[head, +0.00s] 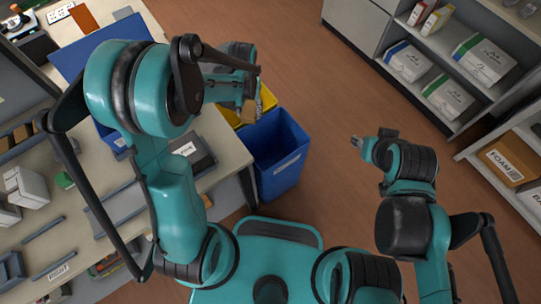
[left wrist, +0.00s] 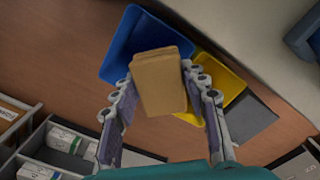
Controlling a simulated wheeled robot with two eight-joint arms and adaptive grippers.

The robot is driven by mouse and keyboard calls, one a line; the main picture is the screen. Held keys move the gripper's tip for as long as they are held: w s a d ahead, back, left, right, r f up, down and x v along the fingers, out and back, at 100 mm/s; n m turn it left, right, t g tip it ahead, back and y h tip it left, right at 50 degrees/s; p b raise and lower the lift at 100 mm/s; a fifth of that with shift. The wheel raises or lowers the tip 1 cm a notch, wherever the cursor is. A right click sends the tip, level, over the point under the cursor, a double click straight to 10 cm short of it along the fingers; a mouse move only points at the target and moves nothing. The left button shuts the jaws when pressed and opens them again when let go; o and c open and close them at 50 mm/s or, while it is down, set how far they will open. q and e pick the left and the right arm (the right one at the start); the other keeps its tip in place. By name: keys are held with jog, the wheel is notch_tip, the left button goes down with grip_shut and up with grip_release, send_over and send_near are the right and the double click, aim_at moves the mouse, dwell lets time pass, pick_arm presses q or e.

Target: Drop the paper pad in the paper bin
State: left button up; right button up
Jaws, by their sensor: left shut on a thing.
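A brown paper pad (left wrist: 160,82) is held between the two fingers of my left gripper (left wrist: 161,76) in the left wrist view. In the head view my left gripper (head: 250,96) is above the bins and mostly hides the pad. A blue bin (head: 279,165) with a white label stands on the floor beside the table; I cannot read its label. In the left wrist view the blue bin (left wrist: 118,48) lies behind the pad, overlapped by it. A yellow bin (head: 266,101) stands next to it, also seen in the left wrist view (left wrist: 228,73). My right gripper (head: 368,143) is over bare floor, its fingers unclear.
A dark grey bin (left wrist: 250,117) adjoins the yellow one. A cluttered table (head: 227,150) is at left. The floor between bins and shelves is clear.

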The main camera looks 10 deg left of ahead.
pick_arm(q)
jog(key=w+d, duration=0.1)
jog(key=w+d+f, duration=0.1)
jog(key=w, duration=0.1)
jog(key=shift+w+d, duration=0.1)
jog(key=shift+d, duration=0.15)
jog(key=w+d+f+b, duration=0.1)
jog(key=f+b, duration=0.4)
jog(key=f, duration=0.5)
jog(key=w+d+f+b, duration=0.1)
jog(key=w+f+b, duration=0.1)
jog(key=f+b, duration=0.4)
notch_tip(320, 180, down, 4)
jog(key=shift+d+f, duration=0.15)
jog(key=shift+d, duration=0.15)
jog(key=o, duration=0.8)
jog(key=shift+o, duration=0.2)
notch_tip(320, 180, up, 12)
